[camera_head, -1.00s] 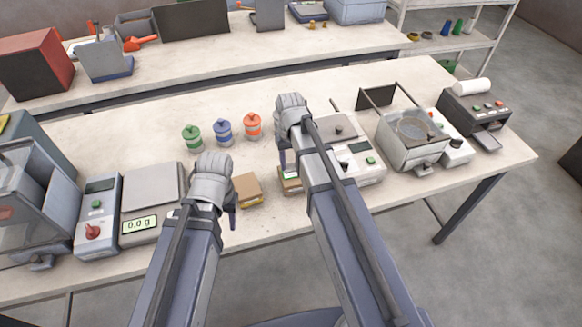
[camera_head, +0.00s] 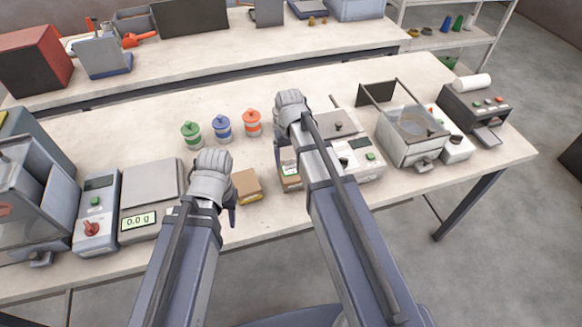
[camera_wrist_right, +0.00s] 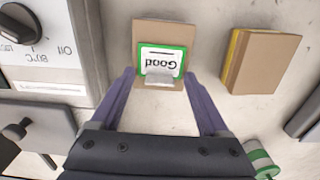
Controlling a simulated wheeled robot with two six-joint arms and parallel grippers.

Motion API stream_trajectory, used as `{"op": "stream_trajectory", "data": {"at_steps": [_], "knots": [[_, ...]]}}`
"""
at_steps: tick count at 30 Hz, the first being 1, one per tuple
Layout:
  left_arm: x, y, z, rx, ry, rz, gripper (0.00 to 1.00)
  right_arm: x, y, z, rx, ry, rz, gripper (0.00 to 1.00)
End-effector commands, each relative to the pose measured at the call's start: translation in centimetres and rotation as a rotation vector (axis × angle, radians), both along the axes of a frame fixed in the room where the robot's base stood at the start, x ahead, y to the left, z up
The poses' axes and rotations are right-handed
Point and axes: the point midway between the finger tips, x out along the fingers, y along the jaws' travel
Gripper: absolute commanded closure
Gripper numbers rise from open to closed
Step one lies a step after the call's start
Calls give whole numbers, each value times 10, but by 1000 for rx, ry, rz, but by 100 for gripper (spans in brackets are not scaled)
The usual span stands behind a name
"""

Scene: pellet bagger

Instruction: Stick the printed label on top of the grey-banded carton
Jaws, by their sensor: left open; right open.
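A brown carton (camera_wrist_right: 142,35) lies below my right gripper in the right wrist view. A white label (camera_wrist_right: 160,60) with a green border and the word "Good" lies on its top, with a pale grey strip across its near part. I cannot tell whether the carton's band is grey. This carton is partly hidden behind my right arm in the head view (camera_head: 290,184). My right gripper (camera_wrist_right: 160,75) is open, its purple fingers on either side of the labelled carton's near part. My left gripper (camera_head: 226,208) is open and empty, left of a yellow-banded carton (camera_head: 246,184).
The yellow-banded carton also shows in the right wrist view (camera_wrist_right: 262,62). Green, blue (camera_head: 222,129) and orange lidded jars stand behind. A scale (camera_head: 150,187) stands at left, and a machine with a dial (camera_head: 362,160) at right. The bench front is clear.

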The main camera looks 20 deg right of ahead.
Motion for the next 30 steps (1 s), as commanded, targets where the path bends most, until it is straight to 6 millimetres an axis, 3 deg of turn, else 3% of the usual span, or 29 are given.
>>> {"op": "stream_trajectory", "data": {"at_steps": [11, 30], "knots": [[0, 0, 7, 0, 0, 0, 55, 0, 0, 7, 0, 0, 0, 22], [0, 0, 77, 0, 0, -2, 55, 0, 0, 77, 0, 0, 0, 22]]}}
